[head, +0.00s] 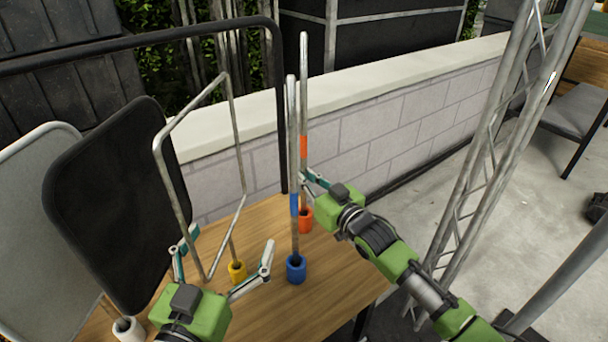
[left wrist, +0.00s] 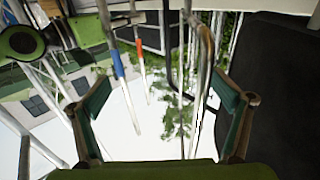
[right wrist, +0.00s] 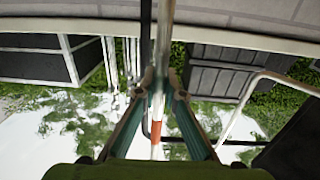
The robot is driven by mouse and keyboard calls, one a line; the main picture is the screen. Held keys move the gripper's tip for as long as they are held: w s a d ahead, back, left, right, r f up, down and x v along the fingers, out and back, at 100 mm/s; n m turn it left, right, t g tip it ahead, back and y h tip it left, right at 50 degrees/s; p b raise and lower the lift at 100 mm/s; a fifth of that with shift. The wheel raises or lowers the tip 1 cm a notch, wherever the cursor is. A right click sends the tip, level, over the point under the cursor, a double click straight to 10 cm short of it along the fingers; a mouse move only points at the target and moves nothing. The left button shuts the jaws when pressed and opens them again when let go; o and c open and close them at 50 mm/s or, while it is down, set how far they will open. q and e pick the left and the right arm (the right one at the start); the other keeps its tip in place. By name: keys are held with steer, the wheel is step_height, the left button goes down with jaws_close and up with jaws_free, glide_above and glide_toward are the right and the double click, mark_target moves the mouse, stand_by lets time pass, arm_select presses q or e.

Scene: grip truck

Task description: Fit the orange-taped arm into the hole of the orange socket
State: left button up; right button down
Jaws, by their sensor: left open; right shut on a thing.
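The orange-taped arm (head: 304,85) is a thin grey pole standing nearly upright, with an orange tape band. My right gripper (head: 310,181) is shut on it below the tape. In the right wrist view the pole (right wrist: 165,40) runs between my closed fingers (right wrist: 157,82). The orange socket (head: 305,219) stands on the table right below the arm. Whether the arm's lower end is inside the hole or just above it, I cannot tell. My left gripper (head: 228,245) is open, its fingers spread over the table near the yellow socket (head: 237,271).
A blue-taped pole (head: 291,130) stands at the blue socket (head: 296,268), close to my right gripper. A bent grey frame (head: 240,150) rises by the yellow socket. A white socket (head: 127,330) and dark panel (head: 115,200) are at left. The wooden table's (head: 340,275) right side is clear.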

arm_select(q)
steer(key=shift+s+d+r+t+h+b, duration=0.15)
steer(key=shift+r+t, duration=0.3)
steer(key=shift+r, duration=0.35)
steer(key=shift+s+d+r+t+h+b, duration=0.1)
steer(key=shift+r+t+b, duration=0.1)
steer(key=shift+r+t, duration=0.5)
steer(key=shift+s+d+r+t+h+b, duration=0.15)
steer(key=shift+r+t, duration=0.1)
steer(key=shift+r, duration=0.7)
arm_select(e)
steer(key=shift+f, duration=0.85)
arm_select(q)
steer(key=shift+a+r, duration=0.1)
steer(key=shift+r, duration=0.05)
steer(key=shift+s+r+t, duration=0.15)
steer(key=shift+r+t, duration=0.25)
steer(key=shift+r, duration=0.05)
arm_select(e)
steer(key=shift+f, duration=0.35)
steer(key=c, duration=2)
jaws_free()
steer(key=shift+c, duration=0.2)
steer(key=v, duration=1.2)
arm_select(q)
steer(key=shift+r, duration=0.15)
